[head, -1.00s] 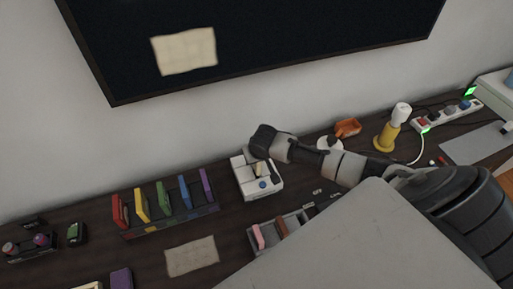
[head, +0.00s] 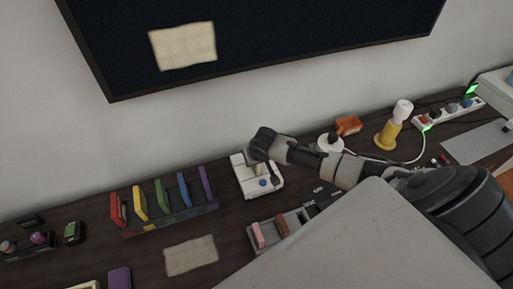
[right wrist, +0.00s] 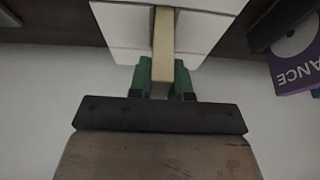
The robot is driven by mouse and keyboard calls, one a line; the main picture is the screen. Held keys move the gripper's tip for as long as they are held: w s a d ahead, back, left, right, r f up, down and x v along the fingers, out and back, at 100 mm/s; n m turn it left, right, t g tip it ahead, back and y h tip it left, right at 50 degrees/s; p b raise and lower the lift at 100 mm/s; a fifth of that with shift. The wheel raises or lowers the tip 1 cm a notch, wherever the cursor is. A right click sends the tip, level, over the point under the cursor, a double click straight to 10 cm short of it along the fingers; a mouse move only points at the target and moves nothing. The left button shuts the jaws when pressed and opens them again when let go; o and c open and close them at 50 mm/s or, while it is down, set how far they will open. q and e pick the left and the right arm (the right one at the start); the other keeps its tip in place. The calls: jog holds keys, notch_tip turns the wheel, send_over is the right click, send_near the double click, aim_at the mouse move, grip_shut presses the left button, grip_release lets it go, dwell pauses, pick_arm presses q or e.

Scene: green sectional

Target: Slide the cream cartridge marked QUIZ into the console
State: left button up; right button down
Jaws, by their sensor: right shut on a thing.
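In the right wrist view my green-tipped right gripper (right wrist: 162,80) is shut on the cream cartridge (right wrist: 163,42). The cartridge stands edge-on to that camera and reaches in between the white faces of the console (right wrist: 120,25). How deep it sits is hidden, and its label cannot be read. A small part of the cartridge (head: 259,168) shows in the head view. My left gripper is out of view.
A rack (head: 175,220) of several coloured cartridges stands left of the console. A grey tray (head: 256,245) with pink and brown cartridges is in front. A paper sheet (head: 190,256) lies nearby. A yellow-based lamp (head: 387,136) and a power strip (head: 450,110) are at right.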

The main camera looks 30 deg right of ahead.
jog(key=shift+f+b, duration=0.75)
jog(key=shift+f, duration=0.55)
jog(key=c, duration=1)
grip_release()
jog(key=v, duration=1)
jog(key=shift+s+r, duration=0.15)
jog(key=shift+r, duration=0.2)
